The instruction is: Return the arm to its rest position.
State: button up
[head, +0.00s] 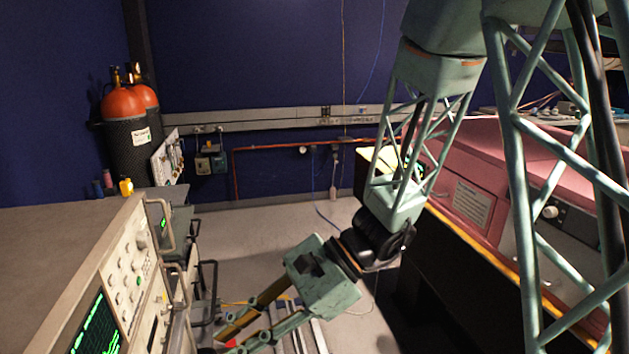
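My arm (396,207) comes down from the top right as a pale green lattice link. It bends at a dark joint, and a boxy green forearm section (320,281) points down and left from there. No contact between the visible links and other things can be made out.
A beige instrument cabinet (58,232) with a green-trace screen (95,326) and protruding handles stands at lower left. Orange-topped cylinders (125,112) stand behind it. A pink machine (475,178) with a yellow edge fills the right. Grey floor (255,235) lies open between them. A cable hangs at the back wall.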

jog(key=s+d+r+n+t+h, duration=0.2)
jog(key=s+d+r+n+h, duration=0.1)
jog(key=d, duration=0.8)
jog(key=s+d+r+n+t+h, duration=0.3)
jog(key=s+d+r, duration=0.4)
jog(key=d, duration=0.5)
jog(key=s+d+r+n+t+h, duration=0.2)
jog(key=s+d+r+n+h, duration=0.2)
jog(key=d, duration=0.8)
jog(key=shift+s+d+r+n+t+h+p, duration=0.35)
jog(key=shift+s+r+n, duration=0.6)
jog(key=shift+r, duration=0.65)
jog(key=shift+a, duration=0.15)
